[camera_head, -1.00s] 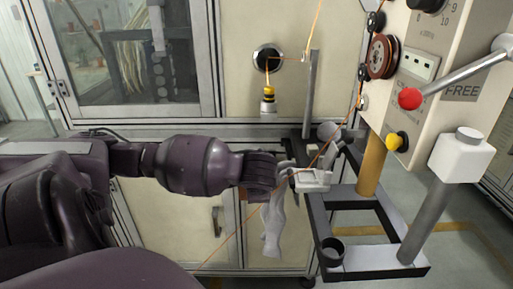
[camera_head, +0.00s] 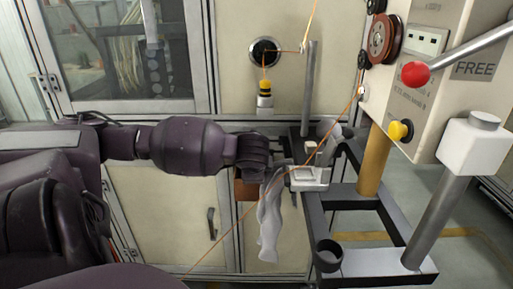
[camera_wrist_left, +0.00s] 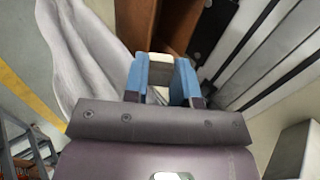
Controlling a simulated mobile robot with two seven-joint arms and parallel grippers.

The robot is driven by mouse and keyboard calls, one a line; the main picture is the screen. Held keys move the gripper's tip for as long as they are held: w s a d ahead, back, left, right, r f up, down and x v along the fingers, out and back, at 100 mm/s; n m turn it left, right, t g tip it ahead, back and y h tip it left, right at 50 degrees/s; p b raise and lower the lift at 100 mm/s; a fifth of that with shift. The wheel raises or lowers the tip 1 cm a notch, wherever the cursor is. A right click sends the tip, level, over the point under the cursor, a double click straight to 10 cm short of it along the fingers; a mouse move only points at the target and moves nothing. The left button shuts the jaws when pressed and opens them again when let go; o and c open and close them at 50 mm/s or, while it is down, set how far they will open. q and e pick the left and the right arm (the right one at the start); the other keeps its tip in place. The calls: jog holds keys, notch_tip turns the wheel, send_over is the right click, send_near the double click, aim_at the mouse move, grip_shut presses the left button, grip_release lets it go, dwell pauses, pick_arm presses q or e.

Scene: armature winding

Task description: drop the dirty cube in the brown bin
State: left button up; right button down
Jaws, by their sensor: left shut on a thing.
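In the left wrist view my left gripper (camera_wrist_left: 161,72) has its two blue fingers shut on a small pale cube (camera_wrist_left: 161,66). Any dirt on the cube is hard to make out. The brown bin (camera_wrist_left: 137,18) lies just beyond the fingertips in that view, and its inside shows past the cube. In the head view the bin (camera_head: 245,190) is mostly hidden behind my left wrist and a pale hanging cloth. The fingers and held cube cannot be made out there. My right gripper is not in view.
The pale cloth (camera_head: 268,225) hangs beside the bin, and also shows in the wrist view (camera_wrist_left: 75,50). A dark metal frame (camera_head: 375,262) carries a white holder (camera_head: 310,178) to the right. An orange wire (camera_head: 235,225) crosses near my wrist. A control panel (camera_head: 430,110) stands at right.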

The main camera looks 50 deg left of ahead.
pick_arm(q)
jog(key=shift+w+a+f+b, duration=0.15)
jog(key=shift+w+a+b, duration=0.1)
jog(key=shift+w+a, duration=0.25)
jog(key=shift+w+a+f+b, duration=0.15)
jog(key=shift+w+a+b, duration=0.15)
jog(key=shift+a, duration=0.2)
jog(key=shift+w+a+b, duration=0.4)
jog(key=shift+w+a, duration=0.5)
jog(key=shift+a, duration=0.1)
jog(key=shift+r, duration=0.1)
jog(key=o, duration=1)
jog(key=shift+c, duration=0.2)
